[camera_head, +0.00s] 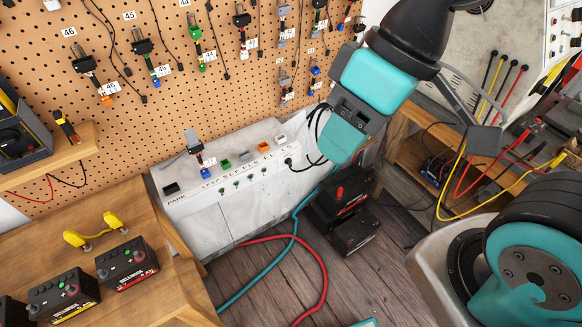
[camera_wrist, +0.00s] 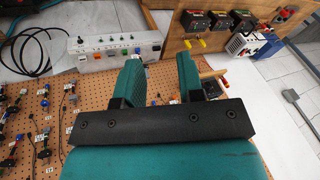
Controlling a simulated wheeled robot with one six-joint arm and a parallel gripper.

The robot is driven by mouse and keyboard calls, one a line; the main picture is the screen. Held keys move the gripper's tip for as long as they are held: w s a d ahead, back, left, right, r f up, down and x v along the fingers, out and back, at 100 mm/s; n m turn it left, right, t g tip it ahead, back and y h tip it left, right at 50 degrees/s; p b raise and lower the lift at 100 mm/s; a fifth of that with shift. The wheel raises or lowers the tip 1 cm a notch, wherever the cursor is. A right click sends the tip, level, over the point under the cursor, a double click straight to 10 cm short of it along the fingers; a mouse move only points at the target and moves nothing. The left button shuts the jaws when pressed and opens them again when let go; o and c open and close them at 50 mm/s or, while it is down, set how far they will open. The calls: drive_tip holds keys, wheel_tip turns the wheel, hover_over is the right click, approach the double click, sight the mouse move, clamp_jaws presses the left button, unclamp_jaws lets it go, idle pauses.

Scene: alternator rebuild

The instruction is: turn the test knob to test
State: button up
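I cannot make out a test knob for certain in either view. A pale control panel (camera_head: 560,35) with small coloured buttons is cut off at the top right of the head view; any knob on it is too small to tell. My gripper (camera_head: 338,150) hangs in front of the pegboard and above the dark floor box, well left of that panel. In the wrist view the two teal fingers of my gripper (camera_wrist: 159,75) stand apart with nothing between them. The wrist view looks towards the white socket strip and the pegboard, and the panel does not show there.
The pegboard (camera_head: 170,110) carries numbered leads. A white cabinet with a socket strip (camera_head: 230,178) stands below it; the strip also shows in the wrist view (camera_wrist: 112,53). Batteries (camera_head: 127,264) sit on a wooden bench. Red and teal hoses (camera_head: 316,262) cross the floor. Coloured cables (camera_head: 455,190) hang at right.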

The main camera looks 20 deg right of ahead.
drive_tip(key=w+f+t+y+b, duration=0.2)
drive_tip(key=w+f+t+b, duration=0.3)
drive_tip(key=f+b, duration=1.1)
drive_tip(key=m+t+h+b, duration=0.3)
drive_tip(key=t+b, duration=0.9)
drive_tip(key=b, duration=2.3)
approach(291, 164)
drive_tip(key=shift+m+y, duration=0.5)
drive_tip(key=p+x, duration=0.2)
drive_tip(key=p, duration=0.1)
drive_tip(key=p+x, duration=0.6)
drive_tip(key=shift+w+d+r, duration=0.15)
drive_tip(key=shift+w+d, duration=0.1)
drive_tip(key=shift+w, duration=0.1)
drive_tip(key=shift+w+a+f+p, duration=0.15)
drive_tip(key=shift+w+f+p, duration=0.1)
drive_tip(key=shift+w+p, duration=0.25)
